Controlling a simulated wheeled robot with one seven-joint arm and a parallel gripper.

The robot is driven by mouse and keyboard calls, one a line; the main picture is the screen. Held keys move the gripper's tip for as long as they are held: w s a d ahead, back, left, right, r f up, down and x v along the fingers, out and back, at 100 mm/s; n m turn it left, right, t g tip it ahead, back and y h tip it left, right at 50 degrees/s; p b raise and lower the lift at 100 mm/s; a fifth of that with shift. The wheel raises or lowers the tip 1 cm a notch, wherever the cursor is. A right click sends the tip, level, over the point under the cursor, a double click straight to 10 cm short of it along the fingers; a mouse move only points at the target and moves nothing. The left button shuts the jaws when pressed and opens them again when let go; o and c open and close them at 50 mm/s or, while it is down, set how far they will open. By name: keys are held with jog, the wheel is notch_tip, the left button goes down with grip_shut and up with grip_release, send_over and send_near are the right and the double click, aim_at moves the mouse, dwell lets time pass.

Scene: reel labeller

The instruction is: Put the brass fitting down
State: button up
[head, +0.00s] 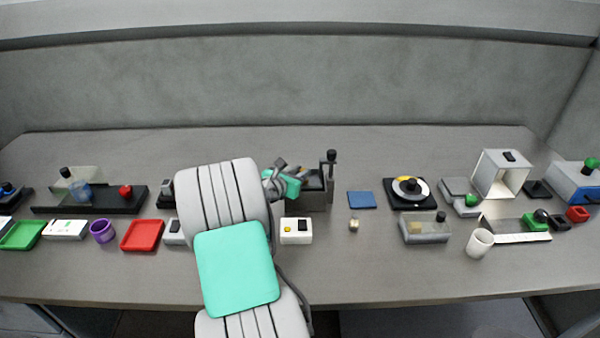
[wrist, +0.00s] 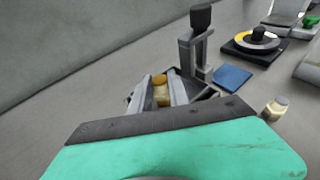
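The brass fitting (wrist: 161,92) is a small yellowish cylinder with an orange-brown top, seen in the wrist view between the two grey fingers of my gripper (wrist: 160,88). The fingers flank it closely on both sides, and the gripper looks shut on it. In the head view my gripper (head: 296,176) is partly hidden by my arm, beside the dark lever device (head: 318,190); the fitting cannot be made out there. The lever device also shows in the wrist view (wrist: 197,52), just beyond the fingers. Its part under the fitting is mostly hidden.
A blue mat (head: 361,200) lies right of the lever device, with a small pale cylinder (head: 353,224) in front of it. A white box with buttons (head: 296,231) stands in front of the device. A round dial unit (head: 410,191) is farther right. The front table strip is clear.

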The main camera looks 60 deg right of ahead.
jog(key=o, duration=0.4)
jog(key=shift+o, duration=0.2)
jog(key=v, duration=1.2)
jog(key=w+a+f+m+t+y, duration=0.1)
jog(key=w+a+m+t+y, duration=0.35)
jog(key=a, duration=0.65)
jog(key=w+a+f+m+t+y, duration=0.15)
jog(key=w+a+m+y, duration=0.4)
jog(key=a, duration=0.65)
jog(key=s+a+m+y, duration=0.2)
jog(key=a+m, duration=0.1)
jog(key=a, duration=0.8)
jog(key=s+a+m+g+y, duration=0.1)
jog(key=s+a+m+y, duration=0.1)
jog(key=a, duration=0.9)
jog(key=shift+s+r+m+y+b, duration=0.35)
jog(key=shift+r+m, duration=0.1)
jog(key=shift+m, duration=0.45)
